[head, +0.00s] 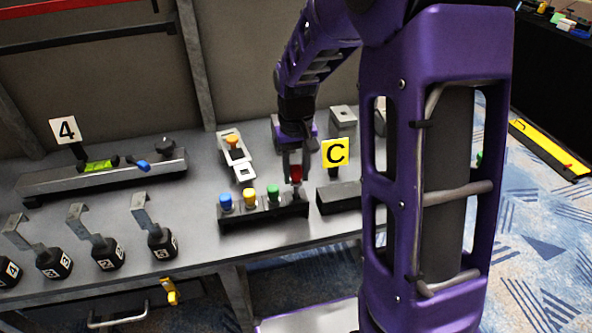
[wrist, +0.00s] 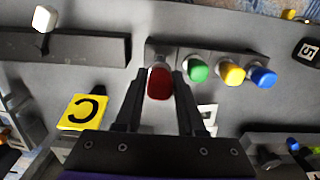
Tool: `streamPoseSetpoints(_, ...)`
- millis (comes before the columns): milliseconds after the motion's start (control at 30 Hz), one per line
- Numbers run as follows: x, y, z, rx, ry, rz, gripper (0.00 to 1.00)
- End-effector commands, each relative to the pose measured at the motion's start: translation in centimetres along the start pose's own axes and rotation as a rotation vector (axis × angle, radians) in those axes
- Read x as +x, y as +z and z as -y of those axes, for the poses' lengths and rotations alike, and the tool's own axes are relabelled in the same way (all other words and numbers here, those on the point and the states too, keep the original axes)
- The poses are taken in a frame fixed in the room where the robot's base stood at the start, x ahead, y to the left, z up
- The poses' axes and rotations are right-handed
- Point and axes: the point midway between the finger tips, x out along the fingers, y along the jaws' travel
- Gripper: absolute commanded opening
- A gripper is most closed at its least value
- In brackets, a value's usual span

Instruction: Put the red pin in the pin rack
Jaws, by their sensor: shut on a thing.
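My gripper (head: 296,172) is shut on the red pin (head: 296,174), its fingers on both sides of the pin's red head. The red pin also shows between the fingers in the wrist view (wrist: 159,83). The pin rack is a black block (head: 265,212) on the grey bench, with a blue pin (head: 226,202), a yellow pin (head: 250,197) and a green pin (head: 273,194) standing in it. The red pin is at the rack's right end, beside the green pin, and looks upright. Whether its lower end sits in a hole is hard to tell.
A yellow sign with a C (head: 335,153) stands right of my gripper, behind another black block (head: 339,197). Numbered black blocks (head: 160,242) stand at the front left. My arm hides the bench's right side.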

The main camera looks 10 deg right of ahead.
Motion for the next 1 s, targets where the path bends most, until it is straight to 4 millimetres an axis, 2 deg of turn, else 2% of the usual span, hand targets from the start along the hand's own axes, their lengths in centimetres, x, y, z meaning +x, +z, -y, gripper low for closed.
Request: streamPoseSetpoints(1000,2.9,0.1,0.0,0.0,0.0,0.001,0.0)
